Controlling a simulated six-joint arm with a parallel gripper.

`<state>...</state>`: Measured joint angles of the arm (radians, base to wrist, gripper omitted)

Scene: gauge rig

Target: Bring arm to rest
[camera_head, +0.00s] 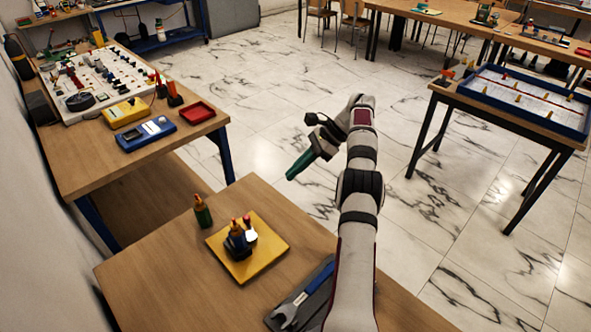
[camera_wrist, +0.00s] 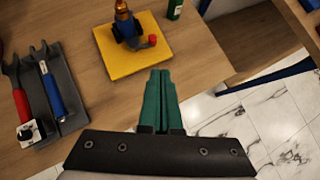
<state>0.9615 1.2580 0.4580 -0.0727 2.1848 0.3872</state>
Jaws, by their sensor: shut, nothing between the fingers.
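My gripper (camera_head: 300,166) has green fingers and hangs in the air past the far right edge of the near wooden table (camera_head: 160,257). In the wrist view the green fingers of my gripper (camera_wrist: 159,88) lie side by side, shut with nothing between them. My arm rises from the near right side of the table and bends toward the left at its top. The gripper is apart from everything on the table.
A yellow plate (camera_head: 262,262) bears a small blue device (camera_head: 238,243). A green bottle (camera_head: 202,212) stands beside it. A grey tray (camera_wrist: 65,85) holds blue-handled and red-handled tools. A side table (camera_head: 75,165) carries a white board, meters and a red tray (camera_head: 195,112). Marble floor lies open beyond.

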